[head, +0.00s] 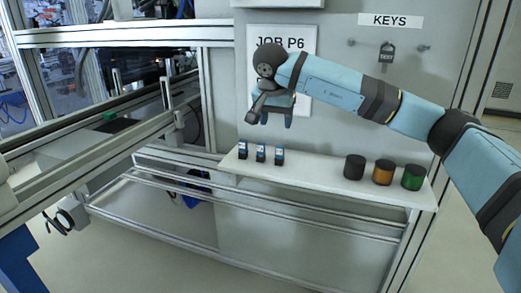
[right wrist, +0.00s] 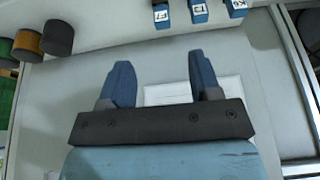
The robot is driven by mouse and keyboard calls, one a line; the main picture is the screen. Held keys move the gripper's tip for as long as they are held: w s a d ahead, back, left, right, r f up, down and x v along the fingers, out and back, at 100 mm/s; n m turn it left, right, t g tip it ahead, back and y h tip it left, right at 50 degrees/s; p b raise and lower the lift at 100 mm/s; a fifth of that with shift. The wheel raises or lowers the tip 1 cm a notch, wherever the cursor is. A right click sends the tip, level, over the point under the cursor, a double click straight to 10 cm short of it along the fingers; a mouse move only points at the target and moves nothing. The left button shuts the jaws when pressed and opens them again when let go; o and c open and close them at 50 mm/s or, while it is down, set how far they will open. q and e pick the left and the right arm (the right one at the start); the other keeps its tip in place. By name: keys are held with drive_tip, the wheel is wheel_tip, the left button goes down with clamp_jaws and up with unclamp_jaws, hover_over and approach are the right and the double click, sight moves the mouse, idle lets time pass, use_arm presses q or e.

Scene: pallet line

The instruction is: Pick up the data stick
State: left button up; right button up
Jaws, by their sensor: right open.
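Three small blue-and-black sticks with white labels stand in a row on the left part of a white shelf (head: 320,176): a left one (head: 242,149), a middle one (head: 260,153) and a right one (head: 279,157). I cannot tell which is the data stick. My right gripper (head: 277,120) is open and empty, above the sticks and in front of the panel, apart from them. In the right wrist view its two blue fingers (right wrist: 159,80) are spread with nothing between them. The sticks show beyond them at the top, the middle one (right wrist: 198,11) included. My left gripper is not in view.
Black (head: 354,167), orange (head: 382,172) and green (head: 412,177) round pots stand on the shelf's right part. Bare shelf lies between them and the sticks. A padlock (head: 386,54) hangs under the KEYS sign (head: 390,20). A conveyor frame (head: 100,150) stands at left.

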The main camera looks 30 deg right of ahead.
drive_tip(key=b, duration=0.2)
approach(280, 147)
wheel_tip(280, 147, down, 2)
drive_tip(key=x, duration=0.4)
drive_tip(key=shift+s+d, duration=0.1)
drive_tip(key=shift+d, duration=0.1)
drive_tip(key=b+x, duration=0.1)
drive_tip(key=x, duration=0.1)
drive_tip(key=b+x, duration=0.1)
drive_tip(key=x, duration=0.2)
drive_tip(key=shift+w+d+r, duration=0.1)
drive_tip(key=shift+w+d, duration=0.05)
drive_tip(key=shift+w, duration=0.3)
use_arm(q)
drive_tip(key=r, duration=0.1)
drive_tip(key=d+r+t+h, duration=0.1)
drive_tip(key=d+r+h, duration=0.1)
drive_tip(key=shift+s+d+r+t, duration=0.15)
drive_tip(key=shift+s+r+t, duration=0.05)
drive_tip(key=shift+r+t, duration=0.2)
use_arm(e)
drive_tip(key=shift+r, duration=0.1)
drive_tip(key=shift+c, duration=0.2)
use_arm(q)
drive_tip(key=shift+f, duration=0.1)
use_arm(e)
drive_tip(key=c, duration=0.9)
